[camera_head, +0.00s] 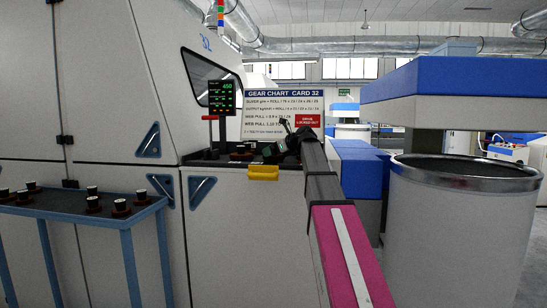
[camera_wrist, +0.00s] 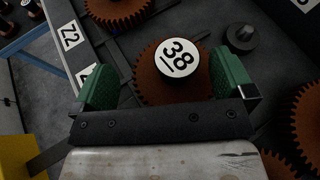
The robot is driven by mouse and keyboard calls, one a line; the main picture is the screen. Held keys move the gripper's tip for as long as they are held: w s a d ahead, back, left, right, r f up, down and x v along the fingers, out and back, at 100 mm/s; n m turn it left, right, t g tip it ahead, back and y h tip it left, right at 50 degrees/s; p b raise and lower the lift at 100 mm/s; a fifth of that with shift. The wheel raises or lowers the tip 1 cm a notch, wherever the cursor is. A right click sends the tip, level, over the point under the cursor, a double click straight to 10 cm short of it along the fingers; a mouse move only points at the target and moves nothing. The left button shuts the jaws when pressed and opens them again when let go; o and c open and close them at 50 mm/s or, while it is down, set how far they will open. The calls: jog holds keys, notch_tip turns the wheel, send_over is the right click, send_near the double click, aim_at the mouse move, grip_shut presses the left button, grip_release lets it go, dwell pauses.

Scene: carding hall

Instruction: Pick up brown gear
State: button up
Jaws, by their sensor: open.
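In the wrist view a brown gear (camera_wrist: 150,92) with a white hub label reading 38 (camera_wrist: 178,58) lies flat between the green pads of my gripper (camera_wrist: 165,82). My gripper is open, one pad on each side of the hub. I cannot tell whether the pads touch it. Other brown gears show at the top (camera_wrist: 118,10) and at the right edge (camera_wrist: 306,115). In the head view my gripper (camera_head: 272,150) is over the machine's dark shelf, and the gears there are small and partly hidden by my arm.
A dark peg (camera_wrist: 241,38) stands right of the gear. A yellow block (camera_head: 263,173) is on the shelf front. A blue side table (camera_head: 75,208) holds several dark pieces with white tops. A gear chart sign (camera_head: 283,105) stands behind the shelf. A large grey can (camera_head: 455,240) is at right.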

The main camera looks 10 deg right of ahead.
jog(key=shift+w+a+f, duration=0.3)
jog(key=shift+w+a, duration=0.1)
jog(key=shift+w, duration=0.15)
jog(key=shift+c, duration=0.3)
jog(key=c, duration=1)
jog(key=shift+r, duration=0.1)
